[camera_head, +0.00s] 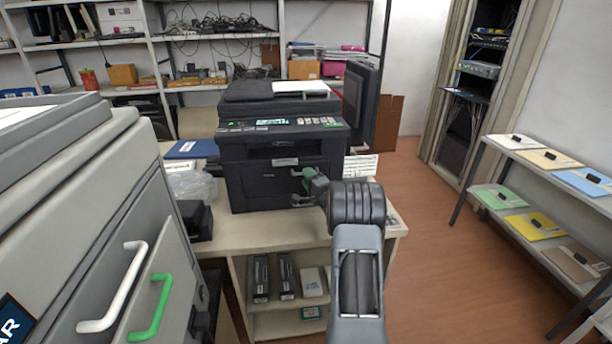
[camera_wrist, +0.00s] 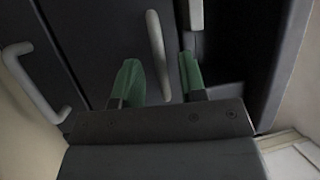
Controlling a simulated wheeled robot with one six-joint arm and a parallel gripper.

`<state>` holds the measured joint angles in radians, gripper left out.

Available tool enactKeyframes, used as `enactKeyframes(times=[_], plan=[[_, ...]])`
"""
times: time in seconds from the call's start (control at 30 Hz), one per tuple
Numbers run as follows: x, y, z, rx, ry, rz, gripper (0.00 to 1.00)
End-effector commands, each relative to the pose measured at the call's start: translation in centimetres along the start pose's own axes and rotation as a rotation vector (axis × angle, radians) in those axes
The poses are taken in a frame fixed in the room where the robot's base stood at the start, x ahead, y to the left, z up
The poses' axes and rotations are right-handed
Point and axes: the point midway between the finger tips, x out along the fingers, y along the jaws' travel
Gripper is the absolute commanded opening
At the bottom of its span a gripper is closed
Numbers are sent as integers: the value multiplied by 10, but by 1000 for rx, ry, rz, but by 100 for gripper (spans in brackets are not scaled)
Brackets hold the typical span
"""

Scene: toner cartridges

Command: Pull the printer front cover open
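The black printer (camera_head: 262,150) stands on a pale table, its front facing me and looking closed. My gripper (camera_head: 306,186) is at the right part of that front, its green fingers pointing at the printer. In the wrist view my gripper (camera_wrist: 160,72) is open, with a green finger on each side of a grey bar handle (camera_wrist: 157,50). Gaps show between the handle and both fingers. The dark printer front (camera_wrist: 85,40) lies behind it. A second grey handle (camera_wrist: 32,85) is at the left and a third (camera_wrist: 196,14) at the top edge. My gripper partly hides the printer's right front.
A large grey machine (camera_head: 95,215) with white and green handles fills the left foreground. A dark upright panel (camera_head: 361,105) stands right of the printer. Shelves below the table (camera_head: 285,237) hold black boxes. The floor at right is clear up to a folder rack (camera_head: 530,185).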

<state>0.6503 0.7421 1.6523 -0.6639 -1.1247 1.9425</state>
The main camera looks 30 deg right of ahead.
Motion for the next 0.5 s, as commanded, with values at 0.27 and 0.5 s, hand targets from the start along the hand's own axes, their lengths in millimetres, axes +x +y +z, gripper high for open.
enactKeyframes(times=[0.27, 0.5], plan=[[15, 0, 0, 1, 1, 1, 38], [16, 0, 0, 1, 1, 1, 38]])
